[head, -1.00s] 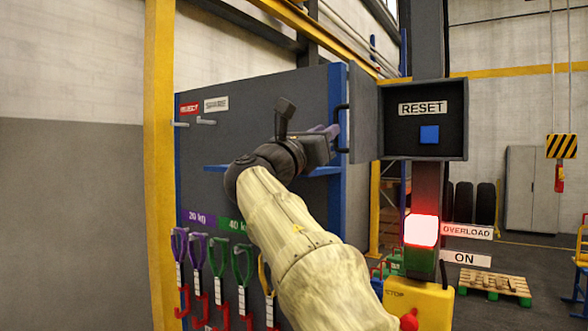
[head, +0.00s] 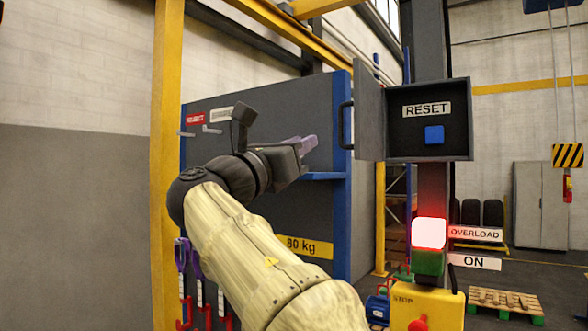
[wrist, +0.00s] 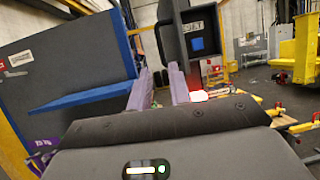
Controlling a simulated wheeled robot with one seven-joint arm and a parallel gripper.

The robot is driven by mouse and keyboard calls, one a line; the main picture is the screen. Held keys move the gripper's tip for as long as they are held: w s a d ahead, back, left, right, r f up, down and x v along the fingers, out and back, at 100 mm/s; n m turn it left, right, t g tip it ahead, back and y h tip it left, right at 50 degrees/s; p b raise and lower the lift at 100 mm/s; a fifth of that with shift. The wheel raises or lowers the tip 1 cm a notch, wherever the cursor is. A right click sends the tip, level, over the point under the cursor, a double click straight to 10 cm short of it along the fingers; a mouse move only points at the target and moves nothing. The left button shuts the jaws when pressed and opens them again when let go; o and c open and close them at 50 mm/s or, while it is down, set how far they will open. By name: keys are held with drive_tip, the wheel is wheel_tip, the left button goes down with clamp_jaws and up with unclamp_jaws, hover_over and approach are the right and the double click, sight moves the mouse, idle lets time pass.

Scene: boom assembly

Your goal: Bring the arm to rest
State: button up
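My arm, in a pale cover with dark wrist joints, reaches up from the bottom of the head view. My gripper (head: 305,146) is in front of the grey tool board (head: 300,105), left of the open reset box. In the wrist view its two purple fingers (wrist: 160,88) stand apart with a gap between them. Nothing shows between them, so the gripper is open and empty. Its fingertips point toward the post side and look clear of the box in both views.
The reset box (head: 462,147) with a blue button (head: 434,134) has its door (head: 369,115) swung open to the left. A blue shelf (wrist: 85,98) juts from the board. Below the box are a lit overload lamp (head: 429,233) and a yellow stop box (head: 445,310). Slings (head: 181,262) hang lower left.

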drive_tip(key=w+d+f+m+g+y, duration=0.1)
drive_tip(key=w+d+f+y, duration=0.2)
drive_tip(key=f, duration=0.6)
drive_tip(key=w+d+f+g+y, duration=0.1)
drive_tip(key=w+f+g+y, duration=0.15)
drive_tip(key=w+f, duration=0.4)
drive_tip(key=s+d+f+m+g+y, duration=0.2)
drive_tip(key=f+m, duration=0.1)
drive_tip(key=f, duration=0.8)
drive_tip(key=s+d+f+m+g+y, duration=0.2)
drive_tip(key=f, duration=0.9)
drive_tip(key=s+d+f+m+g+y, duration=0.3)
drive_tip(key=s+f+m+g+y, duration=0.3)
drive_tip(key=s+f+m, duration=1.5)
wheel_tip(320, 180, down, 5)
drive_tip(key=shift+s+f, duration=0.2)
drive_tip(key=shift+s, duration=0.65)
drive_tip(key=shift+a+g, duration=0.1)
drive_tip(key=shift+g, duration=0.15)
